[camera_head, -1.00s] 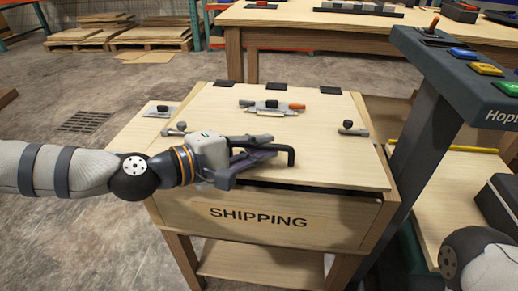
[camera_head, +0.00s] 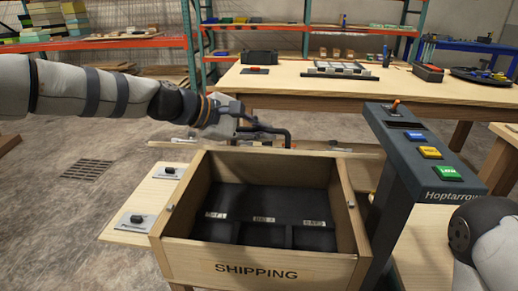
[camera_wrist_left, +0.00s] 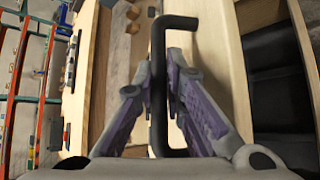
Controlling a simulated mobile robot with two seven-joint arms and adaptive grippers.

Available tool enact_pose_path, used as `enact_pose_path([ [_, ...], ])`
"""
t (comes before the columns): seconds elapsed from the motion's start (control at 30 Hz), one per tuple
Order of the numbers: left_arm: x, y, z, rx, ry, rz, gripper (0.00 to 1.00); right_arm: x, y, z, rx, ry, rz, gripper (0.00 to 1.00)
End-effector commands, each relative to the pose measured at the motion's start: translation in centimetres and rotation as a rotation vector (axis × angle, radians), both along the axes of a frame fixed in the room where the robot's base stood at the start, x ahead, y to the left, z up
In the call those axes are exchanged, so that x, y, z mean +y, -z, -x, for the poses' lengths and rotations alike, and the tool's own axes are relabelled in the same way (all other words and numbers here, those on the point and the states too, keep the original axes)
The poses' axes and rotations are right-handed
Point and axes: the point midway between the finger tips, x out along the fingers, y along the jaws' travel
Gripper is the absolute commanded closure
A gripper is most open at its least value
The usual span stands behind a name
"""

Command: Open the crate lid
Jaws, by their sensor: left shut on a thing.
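The wooden crate marked SHIPPING (camera_head: 257,272) stands open, with black compartments (camera_head: 264,205) inside. Its lid (camera_head: 345,150) is swung up and back beyond the far wall and shows nearly edge-on. My left gripper (camera_head: 262,131) is above the far side of the crate, shut on the black lid handle (camera_head: 288,138). In the left wrist view the handle (camera_wrist_left: 158,45) runs between the two purple-grey fingers (camera_wrist_left: 160,85). My right gripper is out of view; only part of that arm shows at the lower right.
A console post with coloured buttons (camera_head: 430,152) stands close to the crate's right side. A side shelf with two black-knobbed plates (camera_head: 168,171) is at its left. A long workbench (camera_head: 400,92) with parts stands behind. The floor at left is clear.

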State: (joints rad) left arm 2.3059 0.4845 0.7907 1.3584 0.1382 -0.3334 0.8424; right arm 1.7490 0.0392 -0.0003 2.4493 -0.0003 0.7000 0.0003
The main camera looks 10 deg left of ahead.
Motion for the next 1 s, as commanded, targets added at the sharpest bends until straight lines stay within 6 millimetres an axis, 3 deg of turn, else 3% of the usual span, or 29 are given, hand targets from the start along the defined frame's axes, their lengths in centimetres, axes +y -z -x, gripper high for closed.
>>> enact_pose_path([
  [0.3, -0.1, -2.1, -1.7, 0.059, -0.001, 0.003, 1.00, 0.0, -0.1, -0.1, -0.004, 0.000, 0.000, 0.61],
  [0.87, 0.0, -2.4, -2.0, 0.075, -0.002, 0.004, 1.00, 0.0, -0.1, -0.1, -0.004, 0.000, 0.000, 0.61],
  [0.97, 0.0, -2.4, -2.0, 0.075, -0.002, 0.004, 1.00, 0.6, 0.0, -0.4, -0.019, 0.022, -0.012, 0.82],
  [1.0, 0.0, -2.4, -2.0, 0.075, -0.002, 0.004, 1.00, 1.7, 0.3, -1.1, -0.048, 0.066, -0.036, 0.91],
])
